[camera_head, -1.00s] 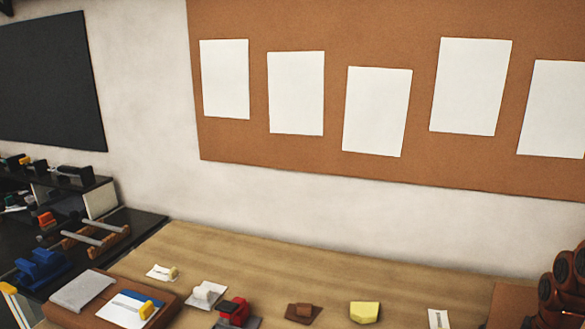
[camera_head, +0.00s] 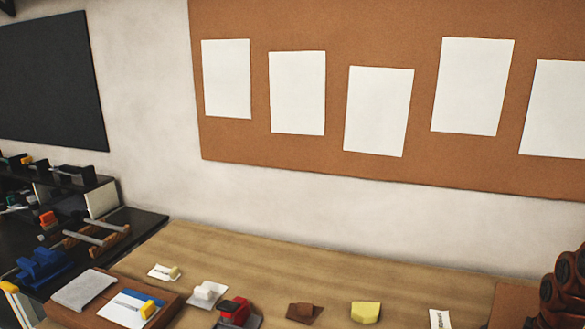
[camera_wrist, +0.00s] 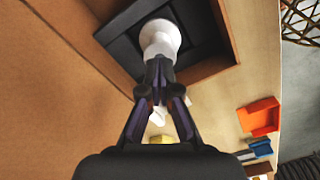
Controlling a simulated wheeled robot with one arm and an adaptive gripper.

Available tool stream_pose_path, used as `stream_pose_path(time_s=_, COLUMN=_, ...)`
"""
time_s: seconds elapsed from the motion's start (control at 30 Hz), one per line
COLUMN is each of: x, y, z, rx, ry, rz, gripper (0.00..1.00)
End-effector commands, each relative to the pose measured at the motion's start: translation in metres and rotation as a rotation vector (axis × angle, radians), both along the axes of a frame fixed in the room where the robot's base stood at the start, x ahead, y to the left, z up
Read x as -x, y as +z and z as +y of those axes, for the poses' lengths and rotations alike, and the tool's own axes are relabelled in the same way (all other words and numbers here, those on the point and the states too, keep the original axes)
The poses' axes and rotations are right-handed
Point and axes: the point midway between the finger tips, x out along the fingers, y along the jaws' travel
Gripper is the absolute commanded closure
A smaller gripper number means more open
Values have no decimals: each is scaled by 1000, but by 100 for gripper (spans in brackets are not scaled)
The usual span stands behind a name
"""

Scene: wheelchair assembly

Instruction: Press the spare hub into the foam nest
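In the wrist view, a white, rounded hub (camera_wrist: 160,36) is at the tips of my gripper (camera_wrist: 160,72). The fingers come together at its near end and appear shut on it. The hub is over the black, square-stepped foam nest (camera_wrist: 124,46), which sits inside a brown box. I cannot tell whether the hub touches the foam or how deep it sits, because the hub covers the middle of the nest. The gripper and hub are not visible in the head view.
The brown box wall (camera_wrist: 212,68) surrounds the nest closely. An orange bin (camera_wrist: 262,116) stands at the right of the wrist view. In the head view, a brown tray (camera_head: 172,306), a red part (camera_head: 236,309) and a yellow block (camera_head: 366,312) lie on the wooden table (camera_head: 290,262).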

Motion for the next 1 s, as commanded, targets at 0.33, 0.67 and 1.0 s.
stream_pose_path(time_s=0.33, x=0, y=-6, z=0, rx=0, ry=0, rz=0, gripper=100)
stream_pose_path(time_s=0.67, x=0, y=-12, z=0, rx=-1, ry=0, rz=1, gripper=100)
stream_pose_path(time_s=1.0, x=0, y=-17, z=0, rx=-1, ry=0, rz=1, gripper=100)
